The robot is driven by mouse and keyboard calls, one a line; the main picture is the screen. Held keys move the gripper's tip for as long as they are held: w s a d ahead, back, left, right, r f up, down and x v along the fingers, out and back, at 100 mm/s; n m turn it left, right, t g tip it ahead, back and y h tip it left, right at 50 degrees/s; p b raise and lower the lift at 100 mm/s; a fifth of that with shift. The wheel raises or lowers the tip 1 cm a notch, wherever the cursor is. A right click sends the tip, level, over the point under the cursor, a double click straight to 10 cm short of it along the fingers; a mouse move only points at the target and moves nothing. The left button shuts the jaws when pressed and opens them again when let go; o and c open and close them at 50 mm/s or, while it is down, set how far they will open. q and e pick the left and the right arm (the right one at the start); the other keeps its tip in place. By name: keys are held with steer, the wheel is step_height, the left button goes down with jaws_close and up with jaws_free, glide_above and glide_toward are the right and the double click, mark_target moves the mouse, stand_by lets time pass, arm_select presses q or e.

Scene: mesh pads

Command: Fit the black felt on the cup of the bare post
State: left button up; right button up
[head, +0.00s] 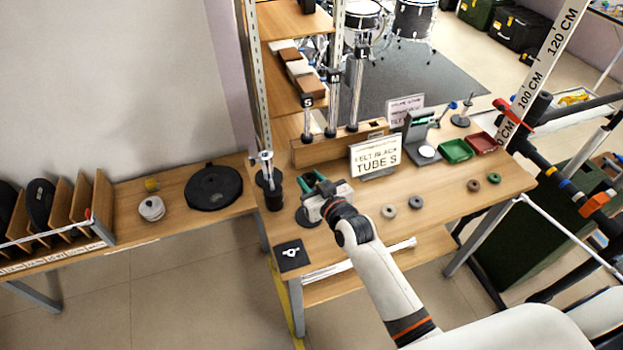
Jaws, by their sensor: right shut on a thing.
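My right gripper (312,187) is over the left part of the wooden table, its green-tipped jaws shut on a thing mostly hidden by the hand. I cannot make out what it holds. A dark round base (307,217) shows just below and behind the hand; whatever stands on it is hidden. No black felt is plainly visible. A pale felt ring (388,211) and a grey ring (415,202) lie right of the hand. A sign (375,155) reads "FELT BLACK TUBE S". Tubes labelled S (307,118), M (331,103) and L (357,85) stand in a wooden rack. My left gripper is not in view.
A chrome-topped post with a black cylinder (273,198) stands at the table's left edge. A black square plate (291,256) lies at the front left corner. Green (455,150) and red (481,143) trays sit back right.

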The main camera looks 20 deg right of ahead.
steer(key=shift+f+b, duration=0.85)
steer(key=shift+f, duration=0.7)
steer(key=o, duration=1)
steer(key=shift+o, duration=0.2)
steer(key=b+v, duration=0.1)
steer(key=v, duration=1.1)
